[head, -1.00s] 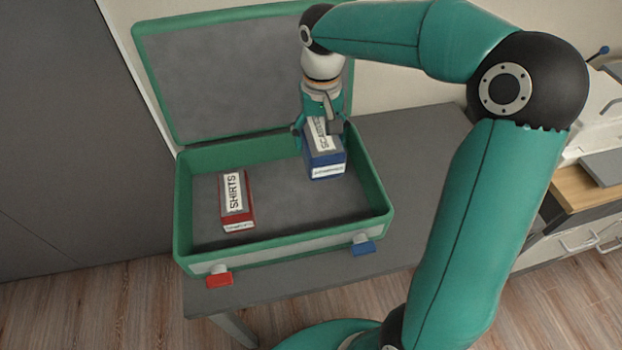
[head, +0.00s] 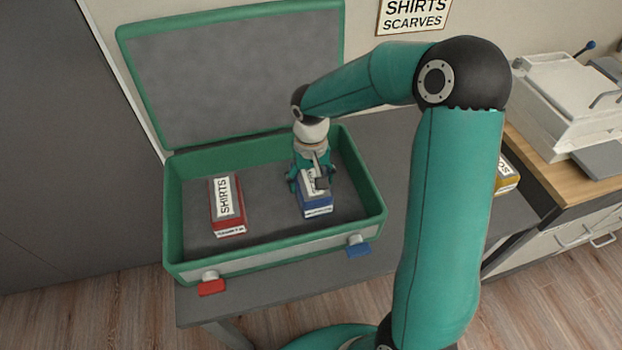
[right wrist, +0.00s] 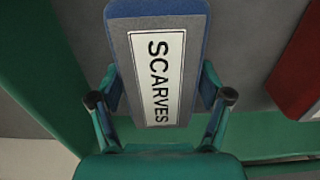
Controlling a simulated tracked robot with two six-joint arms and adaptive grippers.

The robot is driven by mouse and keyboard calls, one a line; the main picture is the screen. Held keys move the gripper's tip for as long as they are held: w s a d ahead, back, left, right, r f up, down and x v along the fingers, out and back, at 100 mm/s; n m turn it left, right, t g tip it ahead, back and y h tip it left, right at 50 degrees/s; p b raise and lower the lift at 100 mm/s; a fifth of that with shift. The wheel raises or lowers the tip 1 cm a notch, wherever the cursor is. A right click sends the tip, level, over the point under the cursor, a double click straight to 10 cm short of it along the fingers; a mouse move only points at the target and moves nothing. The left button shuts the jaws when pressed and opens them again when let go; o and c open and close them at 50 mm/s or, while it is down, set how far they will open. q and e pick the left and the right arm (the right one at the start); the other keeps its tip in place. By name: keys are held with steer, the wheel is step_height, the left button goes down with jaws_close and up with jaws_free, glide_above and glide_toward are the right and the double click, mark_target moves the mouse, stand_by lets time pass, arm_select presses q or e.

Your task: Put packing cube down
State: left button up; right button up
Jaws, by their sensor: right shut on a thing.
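The blue packing cube (head: 319,204) is inside the open green suitcase (head: 172,226), in its right half. In the right wrist view the cube (right wrist: 192,64) shows a white label reading SCARVES. My right gripper (head: 312,184) is shut on this cube from above, one finger on each side. I cannot tell whether the cube's underside touches the suitcase floor. A red packing cube (head: 241,208) labelled SHIRTS lies in the suitcase's left half, apart from the blue one. My left gripper does not show.
The suitcase stands on a grey table (head: 399,160), its lid leaning open at the back. Red (head: 212,288) and blue (head: 358,247) tags mark its front wall. A yellow labelled cube (head: 507,178) lies at the right, near a white machine (head: 560,95). A wall sign (head: 414,14) reads SHIRTS, SCARVES.

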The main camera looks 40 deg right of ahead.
mark_target(311, 178)
steer(key=o, duration=0.9)
steer(key=shift+f, duration=0.1)
steer(key=shift+c, duration=0.2)
steer(key=o, duration=0.4)
steer(key=shift+r, duration=0.3)
step_height(311, 178, up, 12)
steer(key=p, duration=0.1)
